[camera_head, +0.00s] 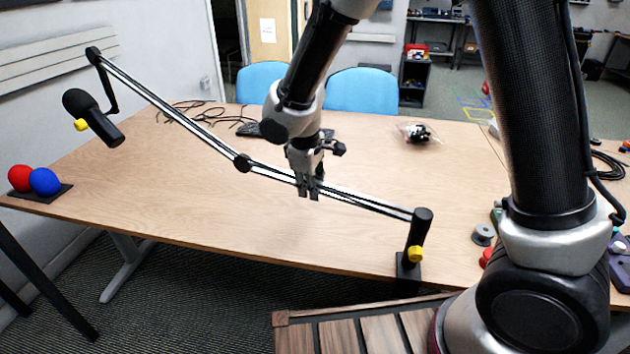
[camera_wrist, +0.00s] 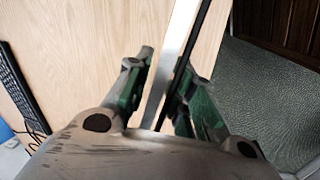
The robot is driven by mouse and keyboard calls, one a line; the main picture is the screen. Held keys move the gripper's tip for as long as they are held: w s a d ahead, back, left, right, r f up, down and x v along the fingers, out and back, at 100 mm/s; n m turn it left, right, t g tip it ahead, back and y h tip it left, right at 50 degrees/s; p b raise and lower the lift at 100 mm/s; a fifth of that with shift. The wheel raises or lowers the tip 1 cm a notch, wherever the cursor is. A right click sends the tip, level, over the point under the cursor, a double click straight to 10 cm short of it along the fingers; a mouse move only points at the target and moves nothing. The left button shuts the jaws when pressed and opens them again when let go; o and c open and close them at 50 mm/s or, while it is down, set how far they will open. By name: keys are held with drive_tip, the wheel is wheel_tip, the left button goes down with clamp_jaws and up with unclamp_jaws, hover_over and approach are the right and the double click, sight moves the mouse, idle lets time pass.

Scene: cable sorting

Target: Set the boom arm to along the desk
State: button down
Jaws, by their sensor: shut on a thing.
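The boom arm (camera_head: 375,204) is a black and silver two-link arm. Its black base post with a yellow knob (camera_head: 415,254) stands at the desk's front edge, right of centre. The lower link runs left from the post to an elbow joint (camera_head: 243,163), and the upper link rises left to a black microphone (camera_head: 92,117). My gripper (camera_head: 310,190) is shut on the lower link, between elbow and post. In the wrist view the link (camera_wrist: 172,75) passes between my two fingers. The desk (camera_head: 190,213) is light wood.
A red ball (camera_head: 20,178) and a blue ball (camera_head: 45,181) sit on a black plate at the left edge. Black cables (camera_head: 195,112) and a keyboard (camera_wrist: 20,85) lie towards the back. A clear bag (camera_head: 418,133) lies back right. Blue chairs (camera_head: 362,91) stand behind. The desk's middle is mostly clear.

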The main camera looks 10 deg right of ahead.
drive_tip(key=shift+s+a, duration=0.15)
drive_tip(key=shift+s, duration=0.15)
drive_tip(key=c, duration=1.2)
unclamp_jaws()
wheel_tip(320, 180, up, 12)
drive_tip(key=s+a, duration=0.1)
drive_tip(key=s, duration=0.1)
drive_tip(key=shift+f, duration=0.1)
